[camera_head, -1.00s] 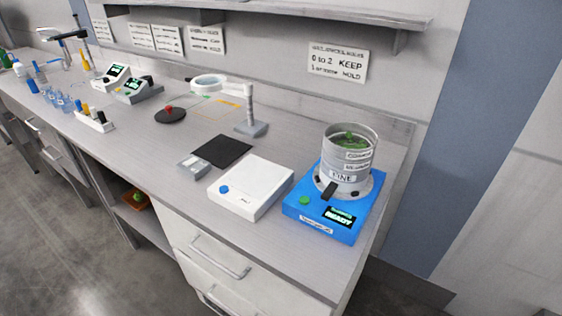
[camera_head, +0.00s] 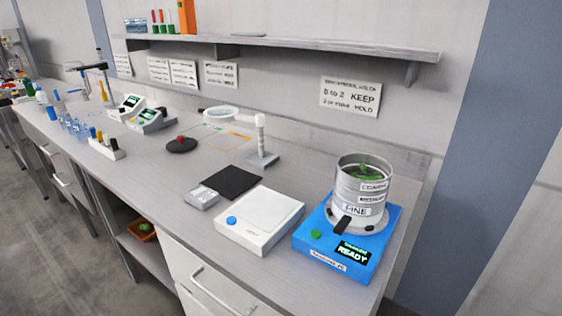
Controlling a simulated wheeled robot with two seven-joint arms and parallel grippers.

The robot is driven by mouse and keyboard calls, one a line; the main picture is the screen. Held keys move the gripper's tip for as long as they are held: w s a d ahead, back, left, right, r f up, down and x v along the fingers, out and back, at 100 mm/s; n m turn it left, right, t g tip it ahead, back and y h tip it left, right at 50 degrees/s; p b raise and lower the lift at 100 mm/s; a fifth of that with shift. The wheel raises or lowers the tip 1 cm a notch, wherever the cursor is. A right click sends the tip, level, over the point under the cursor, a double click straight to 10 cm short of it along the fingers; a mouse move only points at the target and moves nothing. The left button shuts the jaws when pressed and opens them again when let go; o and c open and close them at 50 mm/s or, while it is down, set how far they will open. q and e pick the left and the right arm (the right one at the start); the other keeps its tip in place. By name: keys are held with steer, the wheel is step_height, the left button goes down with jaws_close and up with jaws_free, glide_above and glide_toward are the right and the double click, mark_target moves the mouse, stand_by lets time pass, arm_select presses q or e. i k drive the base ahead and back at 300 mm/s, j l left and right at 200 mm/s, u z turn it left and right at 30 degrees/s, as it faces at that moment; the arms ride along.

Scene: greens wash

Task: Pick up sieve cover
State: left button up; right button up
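A flat round dark disc with a red knob, which looks like the sieve cover (camera_head: 182,146), lies on the bench top left of the black mat. The sieve stack (camera_head: 361,192) stands on the blue shaker (camera_head: 347,246) at the right end of the bench. The stack is open at the top and green leaves (camera_head: 366,172) show inside. Its lowest label reads FINE, and the shaker display reads READY. Neither of my grippers is in view.
A white scale (camera_head: 259,219), black mat (camera_head: 231,182), small grey device (camera_head: 198,198) and magnifier lamp (camera_head: 262,145) stand between disc and shaker. A rack (camera_head: 106,145) is left of the disc. A shelf (camera_head: 290,43) hangs above. Bench front near the disc is clear.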

mark_target(181, 145)
steer(key=i+j, duration=0.2)
steer(key=j, duration=0.2)
steer(key=i+j, duration=0.25)
steer(key=j, duration=0.15)
steer(key=i+j, duration=0.2)
steer(key=j, duration=0.2)
steer(key=i+j, duration=0.25)
steer(key=j, duration=0.15)
steer(key=i+j, duration=0.2)
steer(key=j, duration=0.2)
steer(key=i+j, duration=0.25)
steer(key=j, duration=0.15)
steer(key=i+j, duration=0.2)
steer(key=j, duration=0.2)
